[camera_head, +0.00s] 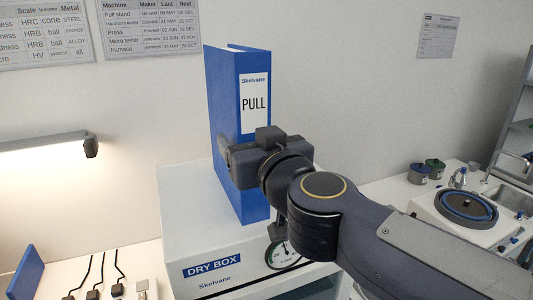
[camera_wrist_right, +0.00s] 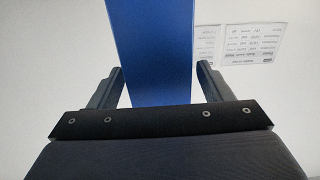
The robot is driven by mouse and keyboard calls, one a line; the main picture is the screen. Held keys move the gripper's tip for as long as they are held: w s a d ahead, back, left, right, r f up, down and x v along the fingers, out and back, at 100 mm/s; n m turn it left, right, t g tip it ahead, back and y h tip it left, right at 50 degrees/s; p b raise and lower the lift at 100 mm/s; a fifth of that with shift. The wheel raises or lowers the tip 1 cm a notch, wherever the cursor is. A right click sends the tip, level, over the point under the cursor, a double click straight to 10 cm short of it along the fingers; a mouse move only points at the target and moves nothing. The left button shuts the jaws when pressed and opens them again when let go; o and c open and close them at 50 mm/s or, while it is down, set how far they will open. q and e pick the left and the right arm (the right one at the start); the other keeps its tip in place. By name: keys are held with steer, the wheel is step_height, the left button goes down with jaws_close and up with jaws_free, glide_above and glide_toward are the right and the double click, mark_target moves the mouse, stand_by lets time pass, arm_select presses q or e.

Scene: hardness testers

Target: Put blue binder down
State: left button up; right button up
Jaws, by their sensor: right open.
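The blue binder (camera_head: 232,110) stands upright on top of the white dry box (camera_head: 185,215), with its labelled spine reading "PULL" facing the right front. My right gripper (camera_head: 232,155) is at the binder's lower half in the head view. In the right wrist view the binder (camera_wrist_right: 150,50) rises between the two open fingers of my right gripper (camera_wrist_right: 158,88), with a visible gap at the right finger and little or none at the left. The gripper hides part of the binder's lower spine. My left gripper is not in view.
A dial gauge (camera_head: 282,255) is on the dry box front. A lamp (camera_head: 50,143) is on the left wall. A blue panel (camera_head: 27,272) and several black cables are at lower left. A round machine (camera_head: 467,205), pots (camera_head: 420,173) and a sink (camera_head: 512,197) are at right.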

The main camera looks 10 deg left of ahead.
steer(key=v, duration=0.9)
steer(key=shift+p, duration=0.45)
steer(key=d+f+m+g+y, duration=0.1)
steer(key=d+f, duration=0.4)
steer(key=d, duration=0.2)
steer(key=d+f+m+g, duration=0.15)
steer(key=d+f, duration=0.25)
steer(key=d, duration=0.4)
steer(key=s+d+f+m+g+h, duration=0.3)
steer(key=s+d+f, duration=0.3)
steer(key=f, duration=0.4)
steer(key=s+d+f+m+g+h, duration=0.3)
steer(key=s+d+f, duration=0.3)
steer(key=f, duration=0.5)
steer(key=shift+s+d+f+g+h, duration=0.35)
steer(key=shift+s+g+h, duration=0.1)
steer(key=shift+s+h, duration=0.2)
